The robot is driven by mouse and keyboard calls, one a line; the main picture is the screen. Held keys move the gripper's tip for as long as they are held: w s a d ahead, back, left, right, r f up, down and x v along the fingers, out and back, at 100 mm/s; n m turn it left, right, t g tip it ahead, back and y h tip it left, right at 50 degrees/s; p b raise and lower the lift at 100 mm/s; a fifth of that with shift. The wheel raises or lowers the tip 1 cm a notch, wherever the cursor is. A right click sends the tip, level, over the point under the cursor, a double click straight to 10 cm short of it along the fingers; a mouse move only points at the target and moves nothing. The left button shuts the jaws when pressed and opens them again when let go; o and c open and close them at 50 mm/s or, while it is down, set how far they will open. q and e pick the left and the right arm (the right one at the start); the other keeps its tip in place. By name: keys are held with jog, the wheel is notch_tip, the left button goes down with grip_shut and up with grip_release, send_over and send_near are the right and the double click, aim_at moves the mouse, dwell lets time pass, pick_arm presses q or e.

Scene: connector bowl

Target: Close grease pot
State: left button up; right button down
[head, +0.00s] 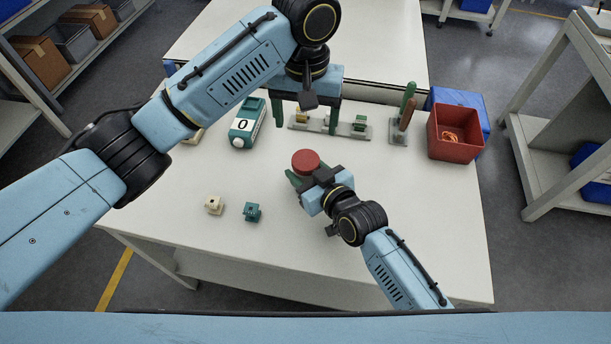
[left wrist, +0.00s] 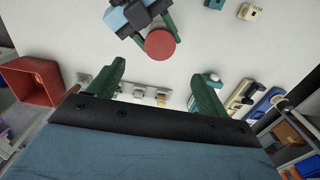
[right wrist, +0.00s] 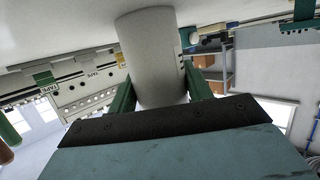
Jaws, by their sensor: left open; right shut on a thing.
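The grease pot shows as a red round top (head: 305,160) in the head view, near the middle of the table, and as a red disc (left wrist: 160,43) in the left wrist view. In the right wrist view its pale grey cylindrical body (right wrist: 150,55) stands between the green fingers. My right gripper (head: 302,174) is shut on that body. I cannot tell whether the red top is fully seated; the joint below it is hidden. My left gripper (head: 307,118) is open and empty, farther back than the pot and above the table, fingers pointing down.
A cream connector (head: 214,204) and a teal one (head: 252,211) lie at front left. A teal device marked 0 (head: 246,125) stands behind them. A rack (head: 345,128) lies beyond my left gripper. A tool stand (head: 399,134) and red bin (head: 455,146) are at back right. The right front is clear.

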pick_arm(q)
jog(key=shift+r, duration=0.6)
pick_arm(e)
jog(key=c, duration=0.6)
grip_release()
jog(key=shift+o, duration=0.2)
pick_arm(q)
jog(key=shift+r+p, duration=0.95)
jog(key=shift+p, duration=0.05)
pick_arm(e)
jog(key=v, duration=1.3)
jog(key=shift+s+r, duration=0.15)
jog(key=shift+s, duration=0.05)
